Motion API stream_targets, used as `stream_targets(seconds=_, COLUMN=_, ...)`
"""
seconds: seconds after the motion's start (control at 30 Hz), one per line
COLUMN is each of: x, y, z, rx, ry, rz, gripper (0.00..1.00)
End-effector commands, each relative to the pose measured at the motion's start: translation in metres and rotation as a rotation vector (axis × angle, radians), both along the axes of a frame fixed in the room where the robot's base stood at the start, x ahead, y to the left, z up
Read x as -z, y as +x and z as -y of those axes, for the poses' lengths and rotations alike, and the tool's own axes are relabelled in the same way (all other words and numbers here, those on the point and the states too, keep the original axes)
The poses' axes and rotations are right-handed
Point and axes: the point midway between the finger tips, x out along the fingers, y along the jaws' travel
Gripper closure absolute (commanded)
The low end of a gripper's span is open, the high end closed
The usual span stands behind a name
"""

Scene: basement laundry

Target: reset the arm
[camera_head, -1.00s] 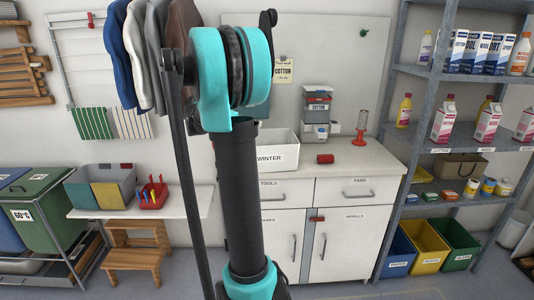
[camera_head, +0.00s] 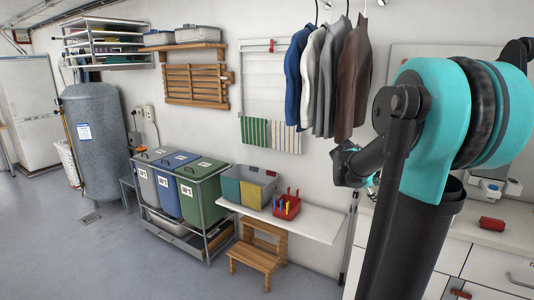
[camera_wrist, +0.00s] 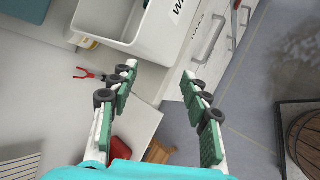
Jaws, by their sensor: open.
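My gripper (camera_wrist: 157,88) is open in the wrist view, its two green-padded fingers apart with nothing between them. Past the fingertips are the edge of the white counter and the grey floor. In the head view my teal and black arm fills the right side. The wrist end of the arm shows left of the column, in front of the wall below the hanging jackets (camera_head: 326,80). The fingers cannot be made out there.
A white bin (camera_wrist: 140,25) stands on the counter near the fingers. A white shelf (camera_head: 310,222) holds a grey bin and a red caddy (camera_head: 287,206). A wooden step stool (camera_head: 256,258) and a cart with several hampers (camera_head: 203,192) stand left. Open floor lies far left.

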Motion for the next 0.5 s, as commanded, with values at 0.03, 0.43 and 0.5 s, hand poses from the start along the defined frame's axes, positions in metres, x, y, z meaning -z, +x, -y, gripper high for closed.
stream_targets(seconds=0.03, x=0.015, y=-0.011, z=-0.023, rx=0.044, ry=0.108, rz=0.086, gripper=0.53)
stream_targets(seconds=0.43, x=0.090, y=-0.081, z=-0.169, rx=0.549, ry=0.923, rz=0.517, gripper=0.53)
stream_targets(seconds=0.5, x=0.097, y=-0.091, z=-0.187, rx=0.630, ry=1.027, rz=0.545, gripper=0.53)
